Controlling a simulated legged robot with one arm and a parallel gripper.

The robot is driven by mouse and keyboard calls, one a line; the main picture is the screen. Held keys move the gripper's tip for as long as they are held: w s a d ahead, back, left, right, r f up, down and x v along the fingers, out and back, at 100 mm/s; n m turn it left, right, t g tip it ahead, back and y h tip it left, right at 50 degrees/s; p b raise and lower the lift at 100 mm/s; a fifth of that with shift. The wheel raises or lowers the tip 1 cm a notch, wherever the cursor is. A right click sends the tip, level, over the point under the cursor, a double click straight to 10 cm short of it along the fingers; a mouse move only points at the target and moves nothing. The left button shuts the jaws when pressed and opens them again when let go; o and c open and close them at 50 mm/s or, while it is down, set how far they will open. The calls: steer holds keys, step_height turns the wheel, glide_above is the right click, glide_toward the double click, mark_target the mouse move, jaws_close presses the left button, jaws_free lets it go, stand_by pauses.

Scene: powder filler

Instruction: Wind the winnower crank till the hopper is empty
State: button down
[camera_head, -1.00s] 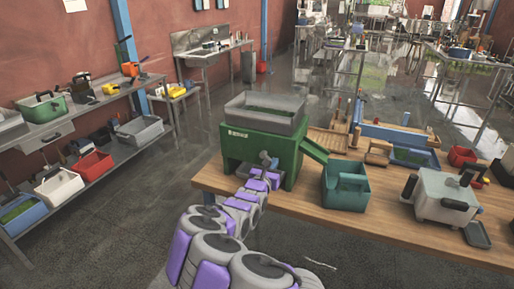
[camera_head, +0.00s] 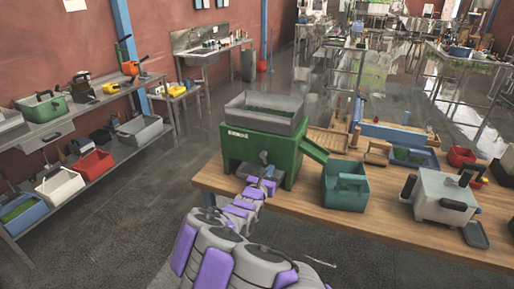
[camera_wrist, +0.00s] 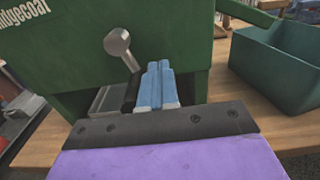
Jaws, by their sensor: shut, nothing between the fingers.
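The winnower (camera_head: 245,147) is a green box on the wooden table, with a grey hopper (camera_head: 285,126) on top. Green material lies in the hopper. A chute (camera_head: 313,150) slopes right towards a teal bin (camera_head: 338,201), which holds some green material. The crank's grey hub and arm (camera_wrist: 118,42) are on the winnower's front, also visible in the head view (camera_head: 263,157). Its dark handle (camera_wrist: 130,93) is partly hidden by my gripper. My gripper (camera_wrist: 158,68) has its blue fingers together, just right of the handle; I cannot tell whether they touch it.
A white box with dark handles (camera_head: 440,197) stands on the right of the table (camera_head: 400,237). A wooden and blue frame (camera_head: 395,134) is behind the bin. Shelves with bins (camera_head: 85,160) line the left wall. The floor left of the table is clear.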

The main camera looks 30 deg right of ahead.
steer(key=shift+w+a+f+p, duration=0.3)
steer(key=shift+w+a+f, duration=0.2)
steer(key=shift+w+f, duration=0.15)
steer(key=shift+w+a+f+p, duration=0.3)
steer(key=shift+w+a, duration=0.15)
steer(key=shift+w, duration=0.15)
steer(key=shift+w+a, duration=0.65)
steer(key=shift+w, duration=0.15)
steer(key=shift+p, duration=0.3)
